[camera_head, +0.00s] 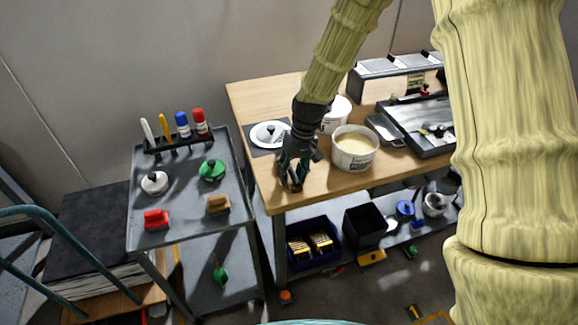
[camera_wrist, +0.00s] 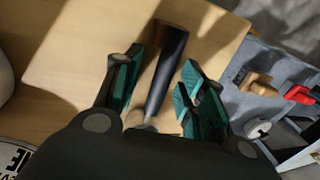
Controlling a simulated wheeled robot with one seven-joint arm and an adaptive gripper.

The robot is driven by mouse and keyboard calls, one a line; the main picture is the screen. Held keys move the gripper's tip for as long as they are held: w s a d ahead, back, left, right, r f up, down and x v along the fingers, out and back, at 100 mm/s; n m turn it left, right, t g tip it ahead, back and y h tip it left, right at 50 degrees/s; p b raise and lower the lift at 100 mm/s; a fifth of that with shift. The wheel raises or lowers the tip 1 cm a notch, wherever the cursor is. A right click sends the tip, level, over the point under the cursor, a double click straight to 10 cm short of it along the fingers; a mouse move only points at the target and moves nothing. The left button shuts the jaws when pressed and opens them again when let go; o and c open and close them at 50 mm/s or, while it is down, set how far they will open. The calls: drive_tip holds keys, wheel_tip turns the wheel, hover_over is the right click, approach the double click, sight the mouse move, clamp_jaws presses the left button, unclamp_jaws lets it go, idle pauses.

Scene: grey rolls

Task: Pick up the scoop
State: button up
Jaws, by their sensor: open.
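The scoop shows in the wrist view as a dark, straight handle (camera_wrist: 169,62) lying on the wooden table, with a small pale metal part at its lower end. The rest of the scoop is hidden by my gripper. My gripper (camera_wrist: 157,70) is open, with one teal-padded finger on each side of the handle and visible gaps to both. In the head view my gripper (camera_head: 297,174) points down near the table's front left corner, and a dark end of the handle (camera_head: 295,187) shows just below the fingers.
A white tub of pale contents (camera_head: 353,149) stands right of my gripper. A plate with a white lidded item (camera_head: 269,134) lies behind it. Left of the table is a grey trolley (camera_head: 183,190) with pens, a red block and knobbed weights. A dark tray (camera_head: 425,125) lies farther right.

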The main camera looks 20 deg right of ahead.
sight(290, 171)
drive_tip(key=shift+c, duration=0.2)
clamp_jaws()
drive_tip(key=shift+r, duration=0.1)
drive_tip(key=shift+r, duration=0.65)
drive_tip(key=shift+r+b, duration=0.4)
drive_tip(key=shift+r, duration=0.5)
drive_tip(key=s+d+r+b, duration=0.1)
drive_tip(key=s+d+b, duration=0.1)
drive_tip(key=s, duration=1.4)
drive_tip(key=shift+d+r, duration=0.15)
drive_tip(key=shift+r, duration=0.15)
